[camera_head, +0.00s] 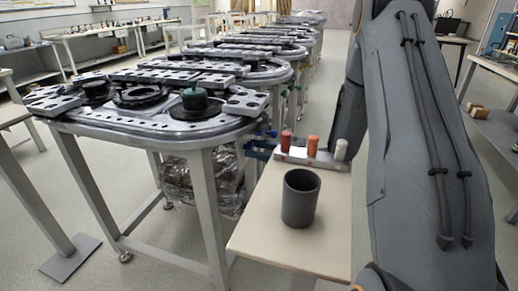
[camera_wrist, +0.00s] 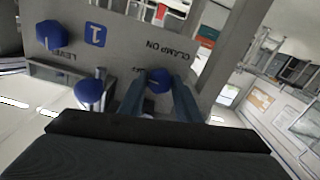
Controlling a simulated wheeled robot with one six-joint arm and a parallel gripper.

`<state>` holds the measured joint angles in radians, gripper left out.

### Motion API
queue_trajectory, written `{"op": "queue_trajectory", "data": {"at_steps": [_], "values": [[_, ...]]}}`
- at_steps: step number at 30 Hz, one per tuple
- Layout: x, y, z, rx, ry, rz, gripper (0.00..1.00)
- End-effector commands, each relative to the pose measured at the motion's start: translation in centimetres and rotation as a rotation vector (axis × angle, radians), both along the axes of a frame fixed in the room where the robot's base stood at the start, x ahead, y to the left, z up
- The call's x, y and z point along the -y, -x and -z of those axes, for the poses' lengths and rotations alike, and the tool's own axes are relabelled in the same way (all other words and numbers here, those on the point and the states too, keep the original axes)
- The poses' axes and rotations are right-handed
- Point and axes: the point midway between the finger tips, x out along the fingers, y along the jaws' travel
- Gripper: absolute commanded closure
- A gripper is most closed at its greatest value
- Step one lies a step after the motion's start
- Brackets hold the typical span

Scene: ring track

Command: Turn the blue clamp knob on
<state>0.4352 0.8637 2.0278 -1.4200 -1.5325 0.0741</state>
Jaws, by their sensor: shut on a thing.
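In the wrist view a grey panel (camera_wrist: 130,50) carries upside-down lettering that reads CLAMP ON. A blue knob (camera_wrist: 158,78) sits near this lettering. My gripper (camera_wrist: 158,90) is shut on this knob, with one finger on each side of it. Two more blue knobs show to the left, one at the upper left (camera_wrist: 50,36) and one lower (camera_wrist: 89,92). The knob's turned angle cannot be told. In the head view my arm fills the right side; my gripper is out of sight.
The ring track table (camera_head: 150,120) stands at the left in the head view, with more in a row behind. A small beige table (camera_head: 300,240) holds a dark grey cup (camera_head: 300,198) and a rack with red (camera_head: 285,140), orange (camera_head: 312,145) and white (camera_head: 340,149) pieces.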

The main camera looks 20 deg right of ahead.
Motion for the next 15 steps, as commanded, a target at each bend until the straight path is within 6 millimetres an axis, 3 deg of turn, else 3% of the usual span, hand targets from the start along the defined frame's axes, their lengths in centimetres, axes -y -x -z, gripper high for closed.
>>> {"op": "queue_trajectory", "data": {"at_steps": [15], "values": [[-0.57,0.27,-0.24,-0.343,-0.227,-0.009,0.92]]}}
